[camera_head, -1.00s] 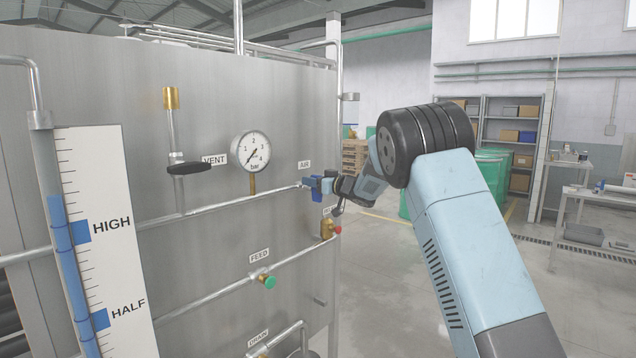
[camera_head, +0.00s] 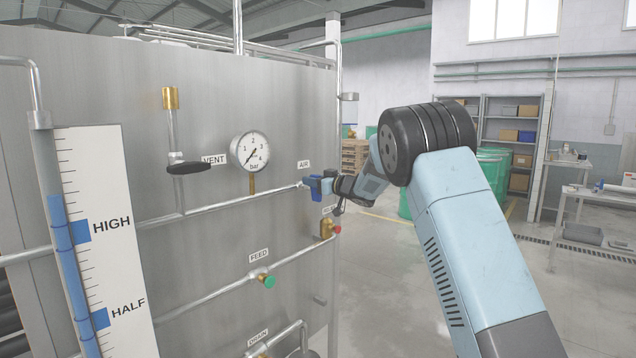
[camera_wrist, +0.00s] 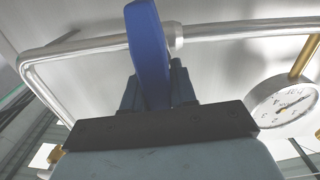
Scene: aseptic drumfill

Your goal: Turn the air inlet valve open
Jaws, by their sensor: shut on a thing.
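The air inlet valve's blue handle (camera_head: 312,188) sits at the right end of a horizontal steel pipe, just below the AIR label (camera_head: 304,164). My gripper (camera_head: 326,186) reaches it from the right and is shut on the handle. In the wrist view the blue handle (camera_wrist: 148,45) stands between the dark fingers of my gripper (camera_wrist: 156,88), its long end projecting past them, with the pipe (camera_wrist: 100,44) running behind it. The valve body is mostly hidden by the handle and the fingers.
A pressure gauge (camera_head: 250,150) and the vent's black handle (camera_head: 188,168) are left of the valve. Open floor (camera_head: 400,290) lies right of the tank.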

